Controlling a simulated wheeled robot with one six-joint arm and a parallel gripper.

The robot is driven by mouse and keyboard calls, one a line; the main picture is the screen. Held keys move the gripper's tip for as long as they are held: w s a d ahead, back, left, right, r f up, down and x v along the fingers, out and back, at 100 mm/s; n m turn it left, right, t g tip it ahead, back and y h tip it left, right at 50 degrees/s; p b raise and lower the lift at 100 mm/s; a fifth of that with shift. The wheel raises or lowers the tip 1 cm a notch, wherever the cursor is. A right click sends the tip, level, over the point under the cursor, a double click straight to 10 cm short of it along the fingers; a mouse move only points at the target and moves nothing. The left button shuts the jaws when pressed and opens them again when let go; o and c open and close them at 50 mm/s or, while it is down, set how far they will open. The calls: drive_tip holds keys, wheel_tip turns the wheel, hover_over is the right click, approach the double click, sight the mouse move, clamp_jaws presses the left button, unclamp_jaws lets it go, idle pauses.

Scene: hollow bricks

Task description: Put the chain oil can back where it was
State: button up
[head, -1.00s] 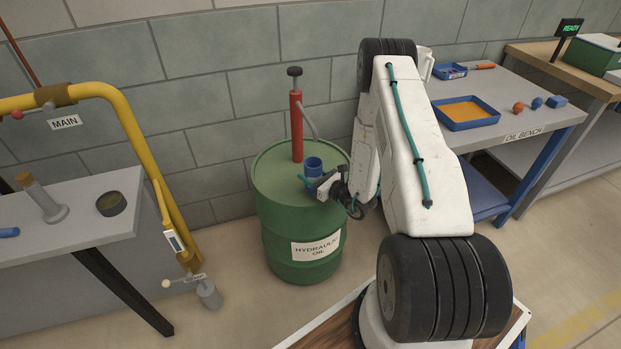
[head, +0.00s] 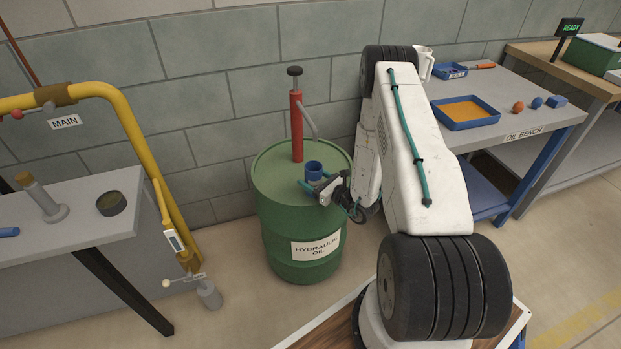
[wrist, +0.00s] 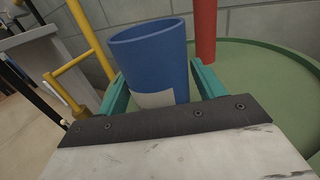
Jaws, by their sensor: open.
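The blue can (head: 314,173), open at the top, stands on the lid of the green drum (head: 303,228). I cannot read a name on it. In the wrist view the can (wrist: 152,58) is upright, with a pale label patch low on its side. My gripper (head: 317,185) reaches in from the right and is open. Its teal fingers also show in the wrist view (wrist: 160,82), one on each side of the can, which sits between them. The can's base is hidden behind the gripper body.
A red hand pump (head: 296,125) rises from the drum close behind the can. A yellow rail (head: 135,140) and a grey table (head: 60,240) stand at left. At right, the oil bench (head: 540,112) holds an orange-filled blue tray (head: 465,124) and small parts.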

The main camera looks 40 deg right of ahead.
drive_tip(key=v, duration=1.1)
drive_tip(key=w+a+r+n+g+y, duration=0.25)
drive_tip(key=a+r+n+y, duration=0.25)
drive_tip(key=r, duration=0.4)
drive_tip(key=w+a+r+n+g+y, duration=0.1)
drive_tip(key=a+r+n+g+y, duration=0.3)
drive_tip(key=r, duration=0.4)
drive_tip(key=s+a+r+n+g+y, duration=0.1)
drive_tip(key=s+a+r+n+g, duration=0.25)
drive_tip(key=a+r+n, duration=0.2)
drive_tip(key=s+a+r+n+g+y, duration=0.1)
drive_tip(key=s+a+r+n+g, duration=0.1)
drive_tip(key=a+r+n+g, duration=0.4)
drive_tip(key=s+a+r+n+g+h, duration=0.2)
drive_tip(key=s+a+r+n+h, duration=0.15)
drive_tip(key=s, duration=0.25)
drive_tip(key=s+a+r+n+g+h, duration=0.2)
drive_tip(key=s+r+n+h, duration=0.25)
drive_tip(key=s, duration=0.25)
drive_tip(key=s+d+r+n+t+h, duration=0.4)
drive_tip(key=s+h, duration=0.3)
drive_tip(key=s, duration=0.2)
drive_tip(key=shift+d+r+n, duration=0.15)
drive_tip(key=shift+r+n, duration=0.2)
drive_tip(key=shift+r, duration=0.5)
drive_tip(key=shift+s, duration=0.1)
